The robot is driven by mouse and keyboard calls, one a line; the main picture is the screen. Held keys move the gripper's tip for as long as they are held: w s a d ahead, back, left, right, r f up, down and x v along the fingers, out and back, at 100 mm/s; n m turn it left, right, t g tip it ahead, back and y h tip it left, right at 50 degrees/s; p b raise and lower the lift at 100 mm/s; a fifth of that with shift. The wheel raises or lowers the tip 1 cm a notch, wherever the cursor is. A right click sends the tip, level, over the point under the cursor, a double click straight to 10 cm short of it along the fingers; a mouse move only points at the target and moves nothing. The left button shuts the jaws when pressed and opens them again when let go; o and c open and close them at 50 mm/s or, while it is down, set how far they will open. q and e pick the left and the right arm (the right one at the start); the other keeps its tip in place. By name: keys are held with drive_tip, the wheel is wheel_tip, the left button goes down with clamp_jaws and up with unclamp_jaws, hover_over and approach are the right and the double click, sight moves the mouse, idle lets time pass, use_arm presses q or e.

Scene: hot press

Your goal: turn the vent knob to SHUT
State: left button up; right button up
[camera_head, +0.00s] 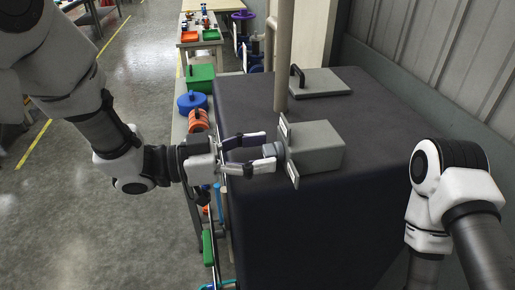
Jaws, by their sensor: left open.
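The vent knob (273,151) is a small grey round knob on the left face of a grey box (318,150), which sits on top of the large dark press (240,110). A thin pale plate (292,172) stands between knob and box; any SHUT marking is too small to read. My left gripper (262,152) comes in from the left and is open, with its fingertips at the knob, one on the far side and one on the near side. I cannot tell whether they touch it. My right arm shows at the right, but its gripper is out of view.
A vertical beige pipe (282,60) rises behind the box. A flat grey plate with a dark handle (318,83) lies farther back. A side bench at left holds a green bin (200,78), a blue container (192,101) and orange rings (199,121). A corrugated wall stands at right.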

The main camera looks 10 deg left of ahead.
use_arm(q)
drive_tip(key=c, duration=1.2)
drive_tip(key=shift+o, duration=0.2)
drive_tip(key=n+p, duration=0.1)
drive_tip(key=p, duration=0.1)
drive_tip(key=n+p, duration=0.2)
drive_tip(key=shift+r+p, duration=0.25)
drive_tip(key=shift+p, duration=0.05)
drive_tip(key=shift+n+p, duration=1.1)
drive_tip(key=shift+n, duration=0.1)
drive_tip(key=shift+f+n+p, duration=0.25)
drive_tip(key=shift+n+p, duration=0.45)
drive_tip(key=shift+n, duration=0.1)
